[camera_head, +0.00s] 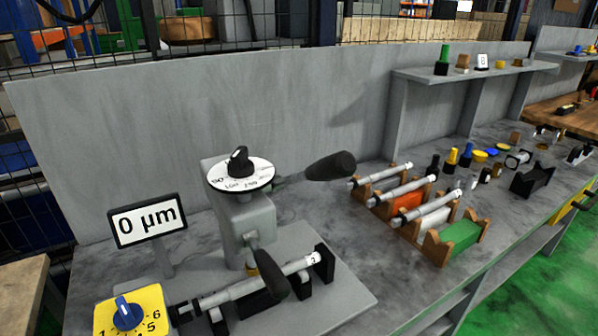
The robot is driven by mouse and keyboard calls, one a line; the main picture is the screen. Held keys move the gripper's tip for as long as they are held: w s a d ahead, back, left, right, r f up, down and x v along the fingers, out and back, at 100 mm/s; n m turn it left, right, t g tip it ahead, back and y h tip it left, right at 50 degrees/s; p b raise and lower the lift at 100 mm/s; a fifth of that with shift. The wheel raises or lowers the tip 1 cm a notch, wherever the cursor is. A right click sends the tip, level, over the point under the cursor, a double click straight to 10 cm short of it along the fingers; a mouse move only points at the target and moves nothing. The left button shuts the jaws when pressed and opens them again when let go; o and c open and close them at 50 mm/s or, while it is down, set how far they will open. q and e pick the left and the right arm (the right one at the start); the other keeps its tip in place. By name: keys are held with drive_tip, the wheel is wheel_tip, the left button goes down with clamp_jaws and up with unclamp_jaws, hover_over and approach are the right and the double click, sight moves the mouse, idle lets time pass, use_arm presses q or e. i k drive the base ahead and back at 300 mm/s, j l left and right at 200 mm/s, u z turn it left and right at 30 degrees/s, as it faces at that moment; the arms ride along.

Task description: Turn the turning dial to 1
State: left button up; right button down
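A yellow plate with a blue dial knob (127,313) sits at the bottom left, partly cut off by the picture's lower edge. Digits 1, 5 and 6 can be read around the knob; the others are unclear or out of frame. A pale mark on the knob is near its upper left side. A second dial, a white disc (240,174) with a black knob (239,160), sits on top of the grey grinder head. I cannot see either gripper.
A "0 µm" display (147,220) stands behind the yellow plate. The grinder has two black handles (331,166) and holds a metal shaft (250,288). Racked shafts (409,200) and small parts lie to the right. A grey panel (110,110) closes the back.

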sight(128, 316)
drive_tip(key=u, duration=1.3)
